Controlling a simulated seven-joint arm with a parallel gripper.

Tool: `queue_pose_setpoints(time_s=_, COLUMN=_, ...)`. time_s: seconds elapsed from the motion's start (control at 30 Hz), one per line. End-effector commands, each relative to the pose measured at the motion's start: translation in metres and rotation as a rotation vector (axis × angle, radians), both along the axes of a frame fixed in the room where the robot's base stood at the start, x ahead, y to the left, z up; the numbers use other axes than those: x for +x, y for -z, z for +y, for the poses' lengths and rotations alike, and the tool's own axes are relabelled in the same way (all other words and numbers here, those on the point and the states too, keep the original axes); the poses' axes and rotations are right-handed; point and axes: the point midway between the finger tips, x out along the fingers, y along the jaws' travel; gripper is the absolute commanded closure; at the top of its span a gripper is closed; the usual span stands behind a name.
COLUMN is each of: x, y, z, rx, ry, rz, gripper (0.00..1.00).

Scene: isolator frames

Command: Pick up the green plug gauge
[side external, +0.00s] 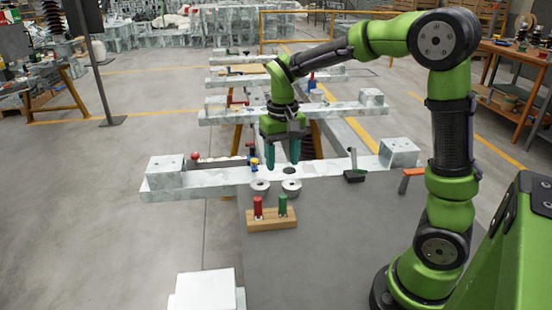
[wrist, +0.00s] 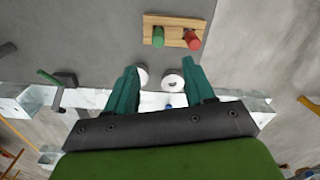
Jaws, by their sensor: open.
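The green plug gauge (side external: 283,206) stands upright in a wooden block (side external: 272,223) on the grey table, to the right of a red plug gauge (side external: 258,207). In the wrist view the green plug gauge (wrist: 158,38) is at the top, left of the red one (wrist: 192,39), in the wooden block (wrist: 175,22). My gripper (side external: 283,165) is open and empty, pointing down above the metal beam, behind the block and apart from it. In the wrist view its teal fingers (wrist: 163,80) are spread, with the gauges beyond their tips.
Two white rings (side external: 291,187) (side external: 260,187) lie between the block and the beam (side external: 215,178). A dark brush-like tool (side external: 354,174) and an orange-handled item (side external: 410,175) are to the right. The grey table (side external: 330,240) is clear right of the block.

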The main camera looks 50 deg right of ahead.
Motion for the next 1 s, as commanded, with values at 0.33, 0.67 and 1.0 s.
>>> queue_pose_setpoints(time_s=0.33, x=-0.001, y=0.072, z=0.0, rx=0.001, ry=0.0, rz=0.004, gripper=0.47)
queue_pose_setpoints(time_s=0.67, x=-0.001, y=0.101, z=-0.002, rx=0.001, ry=0.002, rz=0.003, gripper=0.47)
queue_pose_setpoints(time_s=1.0, x=-0.002, y=0.138, z=-0.004, rx=0.001, ry=0.0, rz=0.0, gripper=0.47)
